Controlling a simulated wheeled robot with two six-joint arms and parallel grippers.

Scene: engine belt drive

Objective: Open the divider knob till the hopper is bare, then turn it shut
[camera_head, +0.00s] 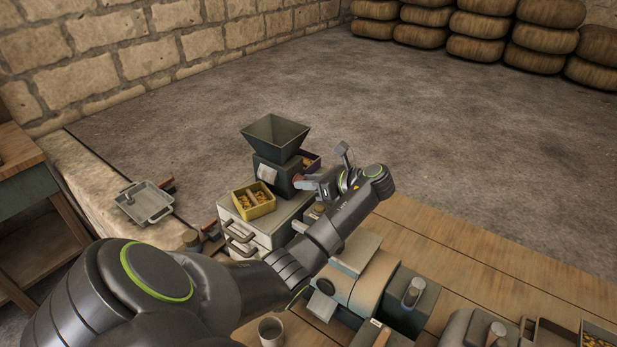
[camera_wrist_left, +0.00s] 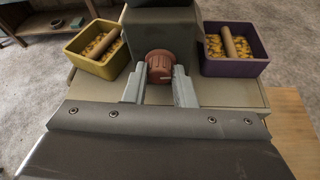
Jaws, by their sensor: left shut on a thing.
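The divider (camera_head: 273,174) stands on a pale cabinet, with a grey-green hopper (camera_head: 275,136) on top. The hopper's upper inner walls look bare; its bottom is too dark and small to tell. The red-brown divider knob (camera_wrist_left: 160,64) faces the left wrist camera. My left gripper (camera_wrist_left: 158,75) is shut on the knob, one finger on each side; it reaches in from the right in the head view (camera_head: 308,184). A yellow box (camera_head: 265,207) and a purple box (camera_wrist_left: 250,64), each holding yellow-orange pieces, flank the divider. My right gripper is not in view.
A grey tray (camera_head: 147,216) lies left of the cabinet (camera_head: 262,238). A wooden bench (camera_head: 480,265) with grey machine parts and a metal cup (camera_head: 270,331) is in front. Stacked sacks (camera_head: 470,47) stand at the back; the floor between is clear.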

